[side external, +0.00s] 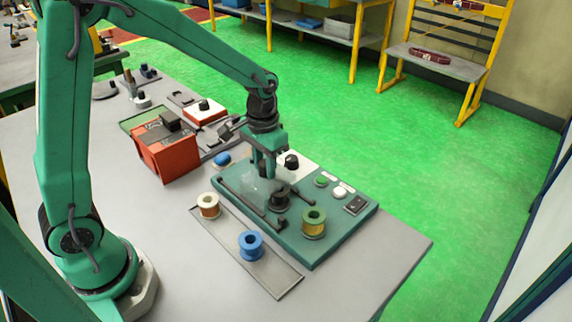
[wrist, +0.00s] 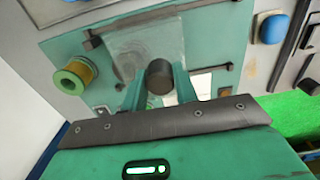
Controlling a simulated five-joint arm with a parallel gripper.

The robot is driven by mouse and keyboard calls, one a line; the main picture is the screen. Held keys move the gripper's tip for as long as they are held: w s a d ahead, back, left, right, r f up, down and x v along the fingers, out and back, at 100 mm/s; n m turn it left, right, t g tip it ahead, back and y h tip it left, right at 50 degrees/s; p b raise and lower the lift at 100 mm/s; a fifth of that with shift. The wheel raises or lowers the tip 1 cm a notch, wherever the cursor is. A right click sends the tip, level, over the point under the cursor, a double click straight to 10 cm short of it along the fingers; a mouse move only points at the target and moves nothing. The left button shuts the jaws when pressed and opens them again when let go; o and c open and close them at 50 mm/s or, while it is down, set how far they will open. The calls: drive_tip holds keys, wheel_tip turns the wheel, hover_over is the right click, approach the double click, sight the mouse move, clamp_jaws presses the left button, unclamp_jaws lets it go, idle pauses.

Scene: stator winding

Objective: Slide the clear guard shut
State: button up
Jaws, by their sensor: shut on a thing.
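The clear guard (side external: 256,188) is a see-through plate on a green machine base (side external: 330,238), between two dark rails. It also shows in the wrist view (wrist: 147,42), with a scuffed surface. My gripper (side external: 265,174) points down over the guard. In the wrist view its two green fingers (wrist: 158,88) are shut around a dark round knob (wrist: 158,72) at the guard's edge. A dark round part (side external: 279,197) stands on the base just right of the guard in the side view. The knob is hidden behind my fingers in the side view.
A yellow-green spool (side external: 314,221) stands on the base, near buttons and a switch (side external: 355,205). A blue spool (side external: 251,244) and a white-brown spool (side external: 208,206) stand on a grey strip in front. A red box (side external: 168,155) is at left. The bench's right corner is clear.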

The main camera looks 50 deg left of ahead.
sight(275, 180)
drive_tip(key=shift+d, duration=1.65)
drive_tip(key=o, duration=0.7)
drive_tip(key=shift+r, duration=3)
drive_tip(key=shift+r, duration=0.1)
drive_tip(key=shift+s+a+r+t, duration=0.95)
drive_tip(key=shift+s+r, duration=0.45)
drive_tip(key=shift+s, duration=1.4)
drive_tip(key=shift+s+a+r+t, duration=0.95)
drive_tip(key=shift+s+r, duration=0.45)
drive_tip(key=shift+s, duration=1.45)
drive_tip(key=shift+s+a+r+t, duration=0.95)
drive_tip(key=shift+s+r, duration=0.45)
drive_tip(key=shift+s, duration=1.4)
